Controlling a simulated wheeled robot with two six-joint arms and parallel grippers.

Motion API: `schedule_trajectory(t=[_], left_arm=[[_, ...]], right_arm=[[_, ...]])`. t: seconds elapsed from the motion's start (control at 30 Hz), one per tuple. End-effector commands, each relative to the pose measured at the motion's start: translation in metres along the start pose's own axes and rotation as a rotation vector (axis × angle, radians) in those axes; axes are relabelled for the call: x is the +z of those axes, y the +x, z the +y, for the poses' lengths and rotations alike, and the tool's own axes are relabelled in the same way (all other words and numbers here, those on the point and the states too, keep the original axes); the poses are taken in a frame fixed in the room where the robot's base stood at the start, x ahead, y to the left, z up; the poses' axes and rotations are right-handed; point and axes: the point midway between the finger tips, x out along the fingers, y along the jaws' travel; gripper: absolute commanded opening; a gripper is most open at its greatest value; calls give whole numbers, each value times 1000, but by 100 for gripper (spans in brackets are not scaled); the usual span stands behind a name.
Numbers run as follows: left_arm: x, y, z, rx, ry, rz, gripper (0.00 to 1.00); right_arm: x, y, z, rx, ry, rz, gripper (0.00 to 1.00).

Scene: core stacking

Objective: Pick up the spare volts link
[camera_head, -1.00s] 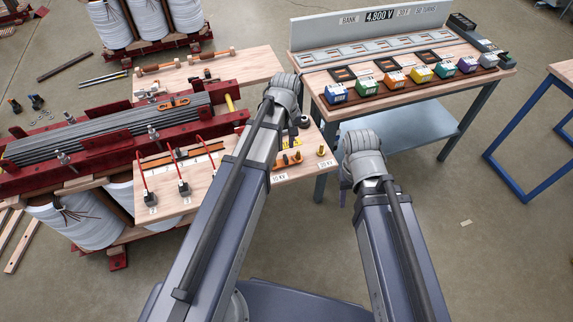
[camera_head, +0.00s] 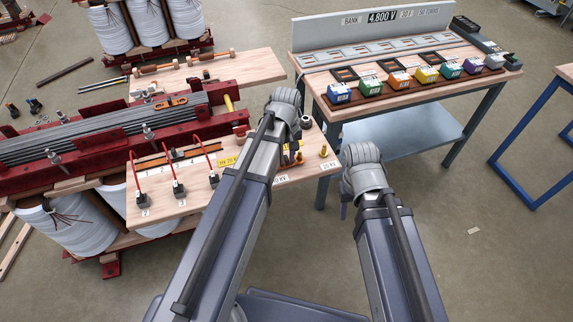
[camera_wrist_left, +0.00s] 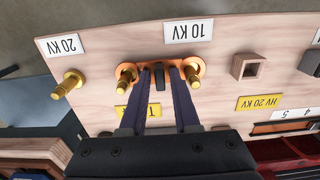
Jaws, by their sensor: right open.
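In the left wrist view an orange link (camera_wrist_left: 127,72) with a black grip in its middle lies between two brass studs beside the 10 KV label (camera_wrist_left: 192,31). I take it for the volts link; nothing marks it as the spare. My left gripper (camera_wrist_left: 161,72) is open, one finger on each side of the black grip, with thin gaps showing. In the head view the link (camera_head: 298,158) is partly hidden by my left arm. A lone brass stud (camera_wrist_left: 69,84) stands at the 20 KV label (camera_wrist_left: 63,47). My right gripper (camera_head: 344,204) hangs open and empty, right of the board.
A bench (camera_head: 425,92) with coloured blocks stands at the back right. The floor (camera_head: 480,270) at the right is mostly clear.

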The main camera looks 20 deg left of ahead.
Motion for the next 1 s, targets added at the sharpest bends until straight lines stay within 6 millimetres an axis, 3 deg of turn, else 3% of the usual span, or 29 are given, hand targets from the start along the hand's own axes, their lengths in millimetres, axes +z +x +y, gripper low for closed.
schedule_trajectory(t=[0.07,0.3,1.0], left_arm=[[0,-1,0,0,0,0,28],[0,0,0,0,0,0,1],[0,-2,0,0,0,0,0]], right_arm=[[0,-1,0,0,0,0,50],[0,0,0,0,0,0,50],[0,-2,0,0,0,0,50]])
